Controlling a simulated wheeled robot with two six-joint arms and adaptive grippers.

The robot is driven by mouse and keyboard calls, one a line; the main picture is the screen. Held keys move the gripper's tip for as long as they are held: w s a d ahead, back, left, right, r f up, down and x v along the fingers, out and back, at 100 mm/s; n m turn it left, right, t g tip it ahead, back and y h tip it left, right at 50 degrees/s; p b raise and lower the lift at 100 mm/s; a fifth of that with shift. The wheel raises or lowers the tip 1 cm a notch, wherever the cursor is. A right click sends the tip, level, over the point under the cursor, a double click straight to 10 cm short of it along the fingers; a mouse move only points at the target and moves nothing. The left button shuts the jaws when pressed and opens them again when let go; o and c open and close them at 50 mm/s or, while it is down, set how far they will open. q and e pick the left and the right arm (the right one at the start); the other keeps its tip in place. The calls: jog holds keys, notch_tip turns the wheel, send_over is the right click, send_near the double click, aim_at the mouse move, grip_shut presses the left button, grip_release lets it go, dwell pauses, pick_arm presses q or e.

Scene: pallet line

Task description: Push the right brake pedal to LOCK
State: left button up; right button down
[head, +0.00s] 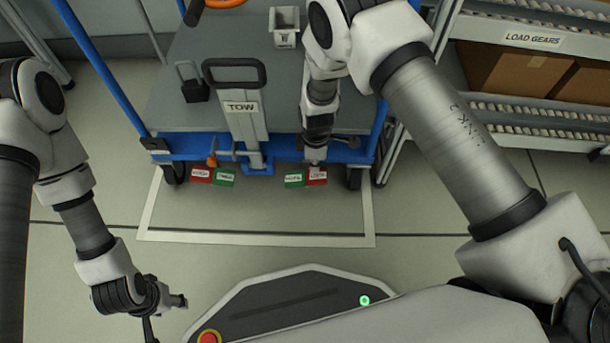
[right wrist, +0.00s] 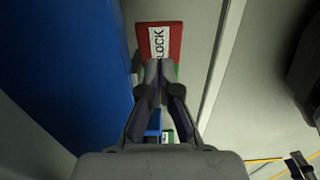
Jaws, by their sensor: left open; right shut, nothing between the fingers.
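The right brake pedal has a green end (head: 294,181) and a red end (head: 317,176) side by side, low on the cart's near edge. In the right wrist view the red end (right wrist: 172,28) bears the word LOCK, and a bit of green shows beside my fingers. My right gripper (head: 315,162) is shut and empty, pointing down over the red end. In the right wrist view its fingertips (right wrist: 158,66) overlap the lower edge of the red end; I cannot tell whether they touch it. My left gripper (head: 166,312) is open and empty, away from the cart at lower left.
The blue-framed cart (head: 180,146) has a TOW handle (head: 243,107) and a left pedal with red (head: 201,175) and green (head: 224,177) ends. A roller rack (head: 480,102) with cardboard boxes stands at right. Clear floor (head: 260,212) lies in front of the cart.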

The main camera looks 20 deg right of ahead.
aim_at(314, 176)
jog(key=shift+f+b, duration=0.9)
jog(key=shift+f, duration=1.25)
dwell(0.7)
dwell(0.3)
notch_tip(314, 176, up, 7)
jog(key=p, duration=0.8)
jog(key=shift+r, duration=0.15)
